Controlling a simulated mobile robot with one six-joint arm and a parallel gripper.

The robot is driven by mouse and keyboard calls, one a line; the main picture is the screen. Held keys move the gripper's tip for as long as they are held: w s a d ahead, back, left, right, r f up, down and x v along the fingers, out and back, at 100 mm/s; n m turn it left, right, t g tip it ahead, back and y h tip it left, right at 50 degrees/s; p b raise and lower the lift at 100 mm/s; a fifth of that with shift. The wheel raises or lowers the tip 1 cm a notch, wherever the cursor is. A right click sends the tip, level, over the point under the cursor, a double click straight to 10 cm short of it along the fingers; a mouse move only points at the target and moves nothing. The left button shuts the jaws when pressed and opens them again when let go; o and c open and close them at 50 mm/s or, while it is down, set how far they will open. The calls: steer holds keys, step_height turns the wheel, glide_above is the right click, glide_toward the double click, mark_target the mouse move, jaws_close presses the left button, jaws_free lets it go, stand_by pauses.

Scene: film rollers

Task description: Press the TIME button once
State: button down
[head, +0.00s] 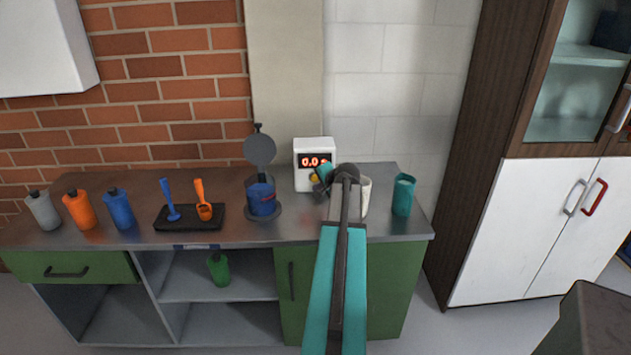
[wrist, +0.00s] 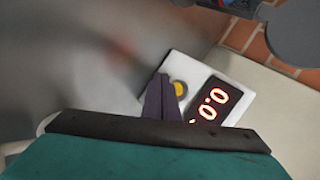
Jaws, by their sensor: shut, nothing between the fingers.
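The white timer box (head: 315,146) stands at the back of the counter, with a red display (head: 314,161) reading 0.0 something, its last part covered by my arm. In the wrist view the white box (wrist: 182,62) appears tilted, with the display (wrist: 214,105) and a round yellow button (wrist: 180,89) beside it. No TIME label is readable. My gripper (head: 319,187) is shut and empty in front of the box's lower face. In the wrist view its fingers (wrist: 161,92) sit just beside the yellow button; whether they touch the box is unclear. My arm hides the box's lower right.
A white cup (head: 366,190) and a teal cup (head: 403,195) stand right of the box. A blue container with a raised round lid (head: 260,149) stands left. Further left are a black tray (head: 190,224) with two scoops and several bottles (head: 79,208). The counter front is clear.

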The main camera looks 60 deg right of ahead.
mark_target(317, 181)
steer(key=shift+w+d, duration=1)
steer(key=shift+d, duration=0.3)
steer(key=shift+w+d, duration=0.1)
steer(key=shift+d, duration=0.05)
stand_by(1.2)
steer(key=shift+w+d, duration=0.2)
steer(key=shift+w+d, duration=0.3)
steer(key=shift+d, duration=0.1)
stand_by(1.3)
stand_by(0.4)
steer(key=shift+s+a, duration=0.55)
steer(key=shift+a, duration=0.15)
steer(key=shift+a, duration=0.1)
steer(key=shift+s+a, duration=0.75)
steer(key=shift+a, duration=0.25)
steer(key=shift+s+a, duration=0.7)
steer(key=shift+a, duration=0.25)
